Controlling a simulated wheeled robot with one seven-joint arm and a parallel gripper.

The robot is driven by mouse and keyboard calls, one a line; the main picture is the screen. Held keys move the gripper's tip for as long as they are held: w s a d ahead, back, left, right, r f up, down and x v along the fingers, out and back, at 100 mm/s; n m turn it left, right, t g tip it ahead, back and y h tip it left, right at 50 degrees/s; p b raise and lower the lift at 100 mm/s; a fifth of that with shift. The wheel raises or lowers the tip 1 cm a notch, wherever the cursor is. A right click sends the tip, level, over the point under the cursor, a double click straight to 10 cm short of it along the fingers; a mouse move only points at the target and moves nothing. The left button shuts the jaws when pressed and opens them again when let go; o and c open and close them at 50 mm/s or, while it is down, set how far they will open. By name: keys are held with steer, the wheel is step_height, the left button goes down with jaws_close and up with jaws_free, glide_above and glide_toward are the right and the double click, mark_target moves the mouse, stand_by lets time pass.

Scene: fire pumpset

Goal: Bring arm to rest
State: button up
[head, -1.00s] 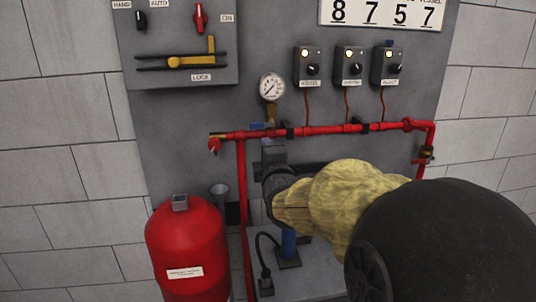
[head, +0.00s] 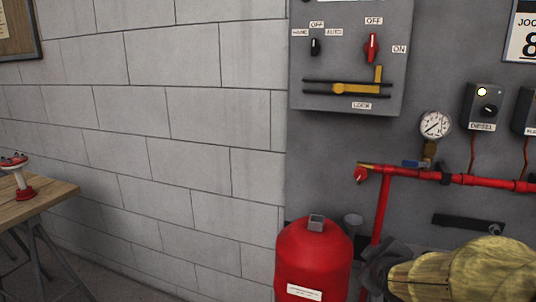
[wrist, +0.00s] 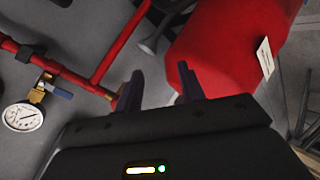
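My gripper (wrist: 158,88) shows in the wrist view with its two dark fingers apart and nothing between them. The red tank (wrist: 225,45) is just beyond the fingers, up and to the right; I cannot tell whether they touch it. In the head view, my arm in its yellowish cover (head: 470,270) reaches in from the lower right corner, in front of the lower panel and right of the tank. My fingertips cannot be made out clearly in that view.
A grey panel carries a lever box (head: 350,60), a gauge (head: 435,124), a diesel box (head: 484,106) and a red pipe (head: 470,180). A wooden table (head: 35,200) with a red-and-white item (head: 19,178) stands far left. Bare block wall lies between table and tank.

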steer(key=s+a+f+m+g+y, duration=0.2)
steer(key=s+a+f+m+g, duration=0.65)
steer(key=s+f, duration=0.55)
step_height(320, 180, up, 21)
steer(key=p, duration=2)
steer(key=shift+w+a+f, duration=0.15)
steer(key=shift+a+f, duration=0.05)
steer(key=shift+a, duration=0.1)
